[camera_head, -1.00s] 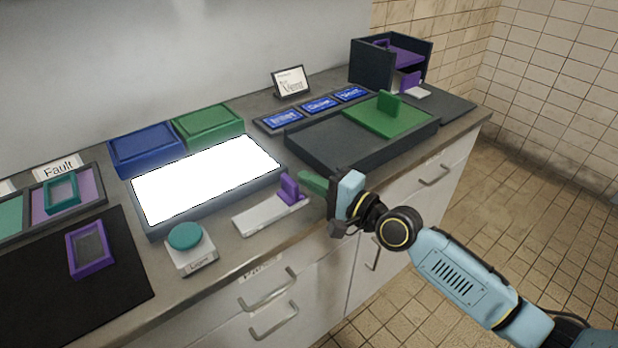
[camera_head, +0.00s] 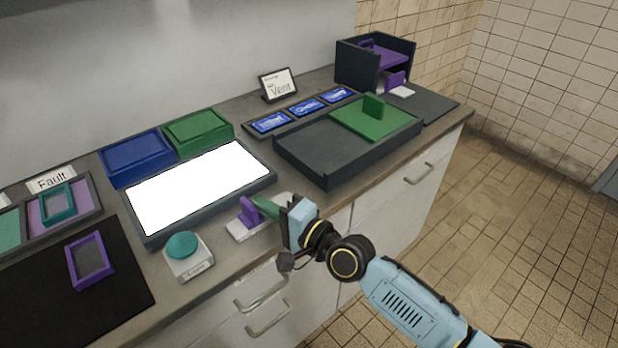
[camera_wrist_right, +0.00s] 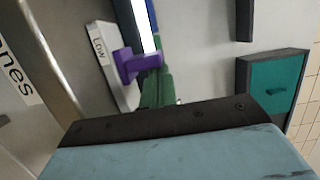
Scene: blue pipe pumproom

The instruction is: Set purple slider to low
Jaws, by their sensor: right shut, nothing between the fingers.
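The purple slider handle (camera_head: 248,211) stands upright on its white base (camera_head: 241,233) at the counter's front edge, with bare base on both sides of it. My right gripper (camera_head: 264,207) has its green fingers shut and empty, just right of the handle; they appear to touch it. In the right wrist view the purple handle (camera_wrist_right: 137,63) lies just beyond the green fingers (camera_wrist_right: 158,88), and the white base (camera_wrist_right: 101,45) carries the label "Low". The far end of the base is partly hidden by my gripper. My left gripper is out of view.
A teal button (camera_head: 182,246) on a white block sits left of the slider. A lit white panel (camera_head: 200,188) lies behind it. A dark tray (camera_head: 330,165) with a green plate is to the right. Drawer handles (camera_head: 262,290) stick out below the counter.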

